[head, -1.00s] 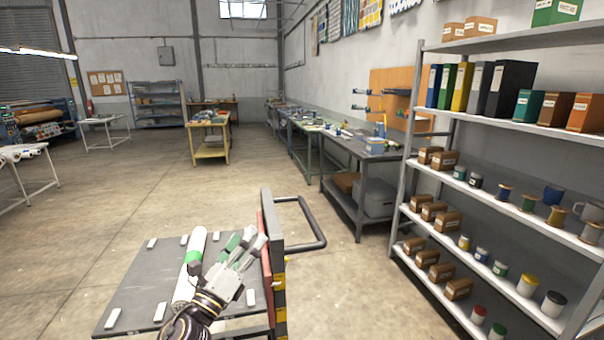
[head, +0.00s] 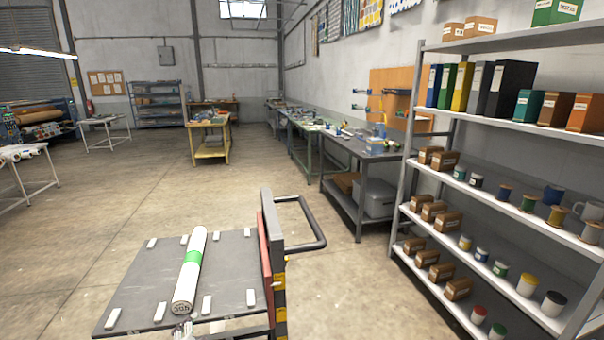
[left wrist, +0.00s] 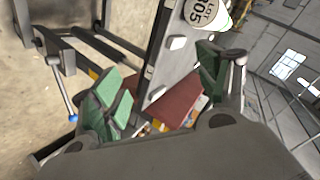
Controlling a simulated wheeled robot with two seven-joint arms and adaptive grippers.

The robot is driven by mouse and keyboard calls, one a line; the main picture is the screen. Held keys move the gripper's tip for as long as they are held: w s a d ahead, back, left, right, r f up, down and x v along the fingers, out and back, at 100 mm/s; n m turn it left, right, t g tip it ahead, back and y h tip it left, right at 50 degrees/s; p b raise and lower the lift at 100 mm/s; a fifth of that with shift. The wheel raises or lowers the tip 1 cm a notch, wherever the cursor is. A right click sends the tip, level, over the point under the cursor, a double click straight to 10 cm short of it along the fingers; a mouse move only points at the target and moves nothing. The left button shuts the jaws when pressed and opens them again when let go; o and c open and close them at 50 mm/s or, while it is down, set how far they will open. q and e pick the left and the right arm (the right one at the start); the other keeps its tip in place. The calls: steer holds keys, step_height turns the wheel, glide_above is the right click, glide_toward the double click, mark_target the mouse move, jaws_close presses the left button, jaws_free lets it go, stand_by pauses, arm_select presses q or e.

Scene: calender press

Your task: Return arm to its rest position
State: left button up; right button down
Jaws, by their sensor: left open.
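A white roll with a green band (head: 190,268) lies on the grey top of a cart (head: 145,270), between small white blocks. In the head view only a small part of what seems to be this gripper shows at the bottom edge, by the roll's near end. My right gripper is in neither view.
The cart's upright panel and black handle (head: 318,225) stand on its right side. A shelf rack (head: 500,118) with boxes, binders and spools fills the right. Open concrete floor (head: 110,200) lies left of and beyond the cart.

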arm_select(q)
steer(key=s+d+f+n+g+h, duration=0.1)
steer(key=s+f+n+g, duration=0.3)
steer(key=s, duration=0.4)
steer(key=s+d+f+n+g+h, duration=0.1)
steer(key=s+d+f+n+g, duration=0.2)
steer(key=s+f, duration=0.45)
steer(key=s+a+f+g, duration=0.1)
steer(key=s+a+f, duration=0.1)
steer(key=f, duration=1.4)
steer(key=s+a+f+g, duration=0.1)
steer(key=f, duration=1.4)
steer(key=s+a+f, duration=0.3)
steer(key=s+f, duration=0.7)
steer(key=s+a+f+g, duration=0.1)
steer(key=s+a+f, duration=0.3)
steer(key=s+f, duration=0.6)
steer(key=shift+s+m, duration=0.4)
steer(key=shift+s, duration=0.25)
steer(key=shift+f, duration=0.1)
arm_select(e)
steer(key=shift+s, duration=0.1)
